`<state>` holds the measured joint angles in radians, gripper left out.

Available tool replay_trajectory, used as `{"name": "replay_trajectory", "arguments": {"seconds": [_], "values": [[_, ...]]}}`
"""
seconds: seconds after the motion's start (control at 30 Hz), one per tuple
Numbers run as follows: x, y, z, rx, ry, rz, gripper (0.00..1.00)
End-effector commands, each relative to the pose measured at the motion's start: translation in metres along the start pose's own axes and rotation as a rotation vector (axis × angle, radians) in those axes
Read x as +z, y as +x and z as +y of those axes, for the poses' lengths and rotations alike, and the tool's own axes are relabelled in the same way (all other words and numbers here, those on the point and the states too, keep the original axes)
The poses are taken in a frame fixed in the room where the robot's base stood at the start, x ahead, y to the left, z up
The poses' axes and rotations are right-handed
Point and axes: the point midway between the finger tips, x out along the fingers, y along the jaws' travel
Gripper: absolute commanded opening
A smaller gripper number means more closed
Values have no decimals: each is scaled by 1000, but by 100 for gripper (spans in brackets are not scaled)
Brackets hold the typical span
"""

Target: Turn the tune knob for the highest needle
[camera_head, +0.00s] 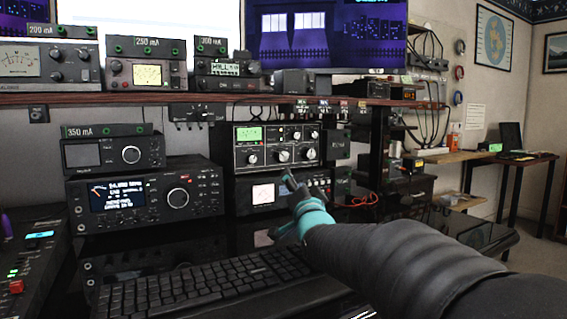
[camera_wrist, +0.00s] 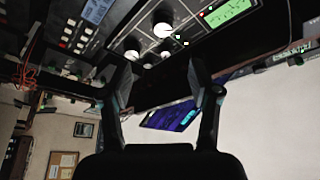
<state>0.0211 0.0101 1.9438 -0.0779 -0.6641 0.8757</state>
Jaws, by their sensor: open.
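The tuner (camera_head: 268,169) is a dark box with a green lit meter (camera_head: 249,134), a lower row of three large white-faced knobs and smaller knobs above. The middle large knob (camera_head: 283,155) is just above my gripper (camera_head: 289,181). Knob labels are too small to read, so I cannot tell which is the tune knob. In the wrist view the scene looks upside down. My gripper (camera_wrist: 164,78) is open and empty there, its fingers apart, with a large white knob (camera_wrist: 162,22) ahead of the gap. The green meter (camera_wrist: 228,12) is at top right; its needle is too small to read.
A radio with a white meter (camera_head: 264,194) sits below the tuner. A large radio (camera_head: 148,197) stands at left, with a keyboard (camera_head: 205,283) in front. A shelf (camera_head: 180,98) runs above, holding more meters. A dark post (camera_head: 377,150) stands at right.

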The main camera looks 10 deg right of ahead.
Motion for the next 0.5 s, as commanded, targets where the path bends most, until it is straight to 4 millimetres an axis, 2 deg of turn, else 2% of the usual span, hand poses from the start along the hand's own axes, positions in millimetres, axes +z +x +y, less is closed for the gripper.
{"name": "replay_trajectory", "arguments": {"seconds": [0.13,0.23,0.5], "values": [[2,6,-4,-15,-15,-5,62],[2,18,-3,-14,-14,-5,62],[1,67,-4,-12,-13,-4,62]]}}
